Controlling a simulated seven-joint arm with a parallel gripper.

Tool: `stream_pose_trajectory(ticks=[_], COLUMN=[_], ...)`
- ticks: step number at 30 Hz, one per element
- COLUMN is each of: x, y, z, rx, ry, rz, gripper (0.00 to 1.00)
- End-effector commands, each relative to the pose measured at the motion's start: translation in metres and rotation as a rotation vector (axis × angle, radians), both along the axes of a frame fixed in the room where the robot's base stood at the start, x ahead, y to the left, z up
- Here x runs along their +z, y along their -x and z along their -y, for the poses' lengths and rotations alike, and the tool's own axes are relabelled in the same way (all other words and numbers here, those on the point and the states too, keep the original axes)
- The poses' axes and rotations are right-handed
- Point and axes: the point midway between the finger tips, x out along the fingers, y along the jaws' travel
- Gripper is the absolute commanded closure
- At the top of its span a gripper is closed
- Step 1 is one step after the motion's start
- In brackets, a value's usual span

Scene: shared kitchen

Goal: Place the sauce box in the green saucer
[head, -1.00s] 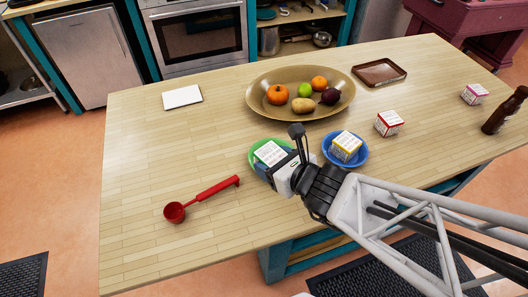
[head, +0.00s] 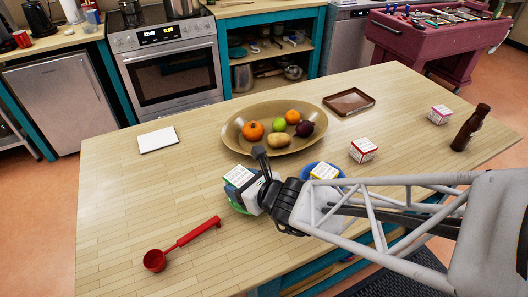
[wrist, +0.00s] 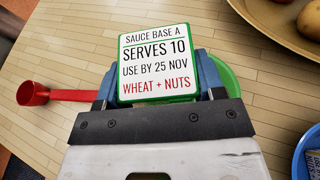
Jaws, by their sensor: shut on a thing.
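My gripper (head: 246,188) is shut on a white sauce box with green edges (head: 239,174). In the wrist view its label (wrist: 158,60) reads "SAUCE BASE A", and a blue finger of my gripper (wrist: 157,88) shows on each side of it. The green saucer (head: 237,208) is mostly hidden under the box and gripper in the head view. Its rim (wrist: 229,78) shows right of the box in the wrist view. The box is over the saucer; I cannot tell whether its underside touches it.
A blue bowl (head: 341,173) with a yellow-edged box (head: 323,172) is close on the right. A red ladle (head: 184,242) lies left. A fruit bowl (head: 232,137) is behind.

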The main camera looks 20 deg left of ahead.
Motion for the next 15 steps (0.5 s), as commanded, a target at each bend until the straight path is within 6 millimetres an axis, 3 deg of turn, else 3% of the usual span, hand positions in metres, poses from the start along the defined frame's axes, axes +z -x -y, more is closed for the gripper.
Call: stream_pose_trajectory(ticks=[7,15], x=[-0.025,-0.030], y=[0.000,0.000], z=[0.000,0.000], rx=[0.001,0.000], ry=[0.000,0.000], rz=[-0.001,0.000], gripper=[0.65,0.65])
